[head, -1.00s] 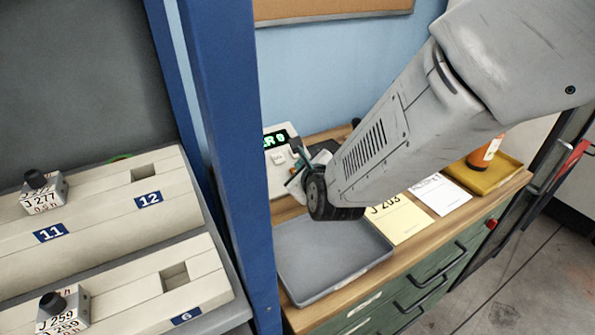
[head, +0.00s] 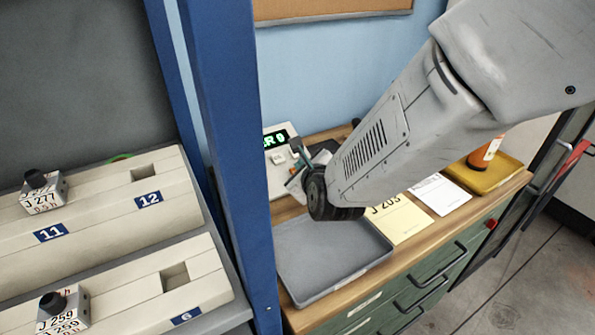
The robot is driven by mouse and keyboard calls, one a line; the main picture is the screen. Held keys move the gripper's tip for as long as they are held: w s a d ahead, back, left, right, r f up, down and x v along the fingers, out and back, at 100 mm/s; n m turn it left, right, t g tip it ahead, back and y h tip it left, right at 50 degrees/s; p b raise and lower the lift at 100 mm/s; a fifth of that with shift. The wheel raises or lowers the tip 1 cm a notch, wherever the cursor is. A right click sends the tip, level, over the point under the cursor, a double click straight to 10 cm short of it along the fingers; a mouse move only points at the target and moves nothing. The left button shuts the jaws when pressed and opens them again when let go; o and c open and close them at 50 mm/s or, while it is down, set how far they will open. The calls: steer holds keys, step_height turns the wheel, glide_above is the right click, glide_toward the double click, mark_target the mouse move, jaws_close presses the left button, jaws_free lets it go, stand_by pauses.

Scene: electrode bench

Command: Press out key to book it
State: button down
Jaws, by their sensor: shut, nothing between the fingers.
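A pale key terminal (head: 281,178) with a lit green display (head: 275,139) stands on the wooden bench top against the blue wall. Its visible keys are light, and one shows just left of my gripper. My gripper (head: 296,165) is shut and empty, at the right side of the terminal's key area. My wrist hides part of the terminal, so I cannot tell which key the fingertips face or whether they touch it. The display text is partly readable and ends in "R 0".
A grey empty tray (head: 330,262) lies in front of the terminal. A yellow card (head: 402,222) marked J 203, a white card (head: 441,194) and a yellow tray (head: 484,177) with an orange bottle (head: 484,152) lie right. A blue post (head: 232,150) stands left, beside racks with numbered slots.

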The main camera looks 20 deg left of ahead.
steer(key=shift+w+a+f, duration=0.1)
steer(key=shift+f, duration=0.3)
steer(key=shift+w+a+f, duration=0.1)
steer(key=shift+a+f, duration=0.05)
steer(key=shift+f, duration=0.2)
stand_by(0.8)
stand_by(0.4)
steer(key=shift+s+d+r, duration=0.2)
steer(key=shift+d+r, duration=0.05)
steer(key=shift+r, duration=0.5)
steer(key=shift+r, duration=0.1)
steer(key=shift+s+d+r, duration=0.2)
steer(key=shift+d+r, duration=0.05)
steer(key=shift+r, duration=0.5)
steer(key=shift+s+d+r, duration=0.2)
steer(key=shift+d+r, duration=0.05)
steer(key=shift+r, duration=0.45)
steer(key=shift+s+d+r, duration=0.2)
steer(key=shift+d+r, duration=0.05)
steer(key=shift+r, duration=0.5)
